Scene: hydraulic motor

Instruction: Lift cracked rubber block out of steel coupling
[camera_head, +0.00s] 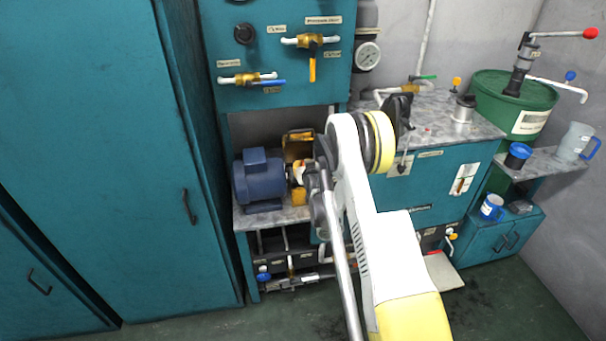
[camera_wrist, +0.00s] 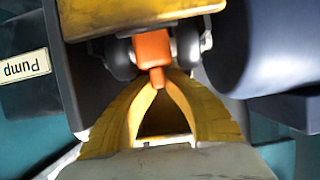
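The orange rubber block (camera_wrist: 153,48) shows in the wrist view, with a narrow tab pointing down toward my fingertips. It sits between the dark, rounded halves of the steel coupling (camera_wrist: 120,58). My gripper (camera_wrist: 163,78) has its yellow fingers drawn together at the tips, with the block's tab between them. The fingers look shut on the tab, though the contact is partly blurred. Cracks in the block are too small to see. In the head view my arm hides most of the coupling area, beside the blue motor (camera_head: 262,180).
A yellow guard (camera_wrist: 130,14) crosses just beyond the coupling, and the motor body (camera_wrist: 262,45) stands close at the right. A pump label (camera_wrist: 24,66) is at the left. Valves hang on the teal panel (camera_head: 270,50) above. A green drum (camera_head: 490,95) stands at the right.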

